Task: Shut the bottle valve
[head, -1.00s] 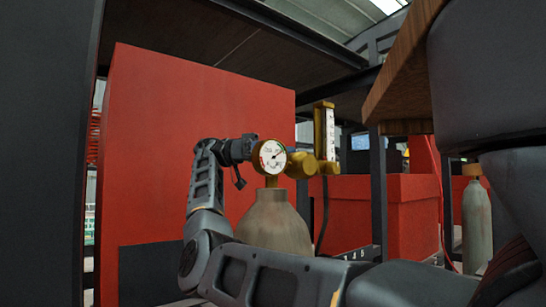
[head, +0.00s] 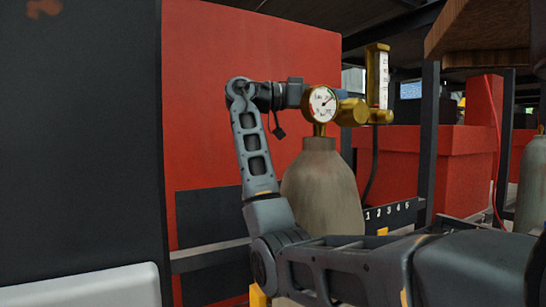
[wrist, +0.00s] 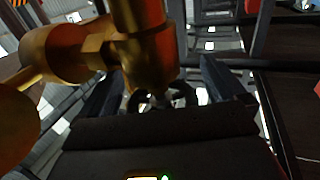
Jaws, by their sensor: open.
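A grey gas bottle (head: 322,182) stands upright in the head view, with a brass regulator (head: 352,111) and a round white gauge (head: 321,104) on top. My gripper is behind the gauge there, so its fingers are mostly hidden; my wrist comes in from the left at the height of the gauge. In the wrist view my gripper (wrist: 162,90) is open, with one dark finger on each side. A dark, ring-like valve wheel (wrist: 181,94) shows between the fingers, partly covered by the brass body (wrist: 145,50). I cannot tell whether the fingers touch it.
A brass flowmeter with a white scale (head: 378,80) rises right of the gauge. A large red panel (head: 210,110) stands behind my arm. A red box (head: 450,165) and a second bottle (head: 532,185) are at the right.

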